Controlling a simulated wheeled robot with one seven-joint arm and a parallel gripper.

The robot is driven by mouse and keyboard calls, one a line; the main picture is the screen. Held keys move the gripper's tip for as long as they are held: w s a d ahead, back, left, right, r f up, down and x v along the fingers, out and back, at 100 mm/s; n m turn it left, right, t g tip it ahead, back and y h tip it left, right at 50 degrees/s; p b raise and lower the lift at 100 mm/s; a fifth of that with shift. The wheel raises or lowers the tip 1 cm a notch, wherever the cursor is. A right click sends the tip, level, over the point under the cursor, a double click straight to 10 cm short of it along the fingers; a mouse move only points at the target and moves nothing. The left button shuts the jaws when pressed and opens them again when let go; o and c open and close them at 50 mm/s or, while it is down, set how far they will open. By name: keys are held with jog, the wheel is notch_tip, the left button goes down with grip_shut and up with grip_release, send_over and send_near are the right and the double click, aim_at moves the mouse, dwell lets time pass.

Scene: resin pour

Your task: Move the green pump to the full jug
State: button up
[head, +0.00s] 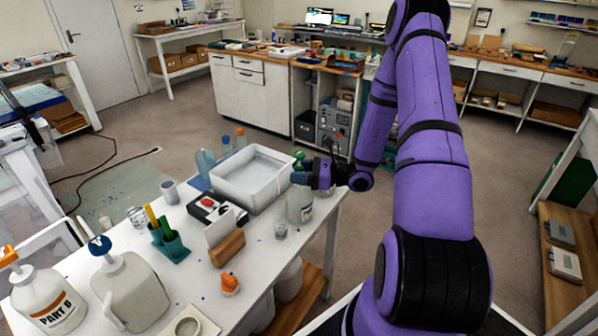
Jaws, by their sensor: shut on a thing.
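My gripper (312,177) is at the right end of the white table, shut around a pump with a green top (299,156). The pump is upright, directly above a pale jug (299,206). The fingers hide the pump's lower part and the jug's mouth, so I cannot tell whether the pump is seated in it or held just above it. At the front left stand a pale jug (133,291) with a blue pump top (100,245) and a white jug marked PART B (47,300) with an orange pump top (8,256). The jugs' fill levels are not clear.
A white tub (254,186) stands left of the gripper. A small clear cup (280,230), a wooden card holder (227,248), a scale with a red item (212,208), a teal holder (170,246) and an orange item (230,285) share the white table (190,286).

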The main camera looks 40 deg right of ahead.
jog(key=shift+f, duration=1.35)
dwell(0.8)
jog(key=o, duration=1.1)
jog(key=shift+s, duration=0.1)
jog(key=v, duration=1.1)
jog(key=shift+a+r, duration=0.1)
jog(key=shift+r, duration=2.4)
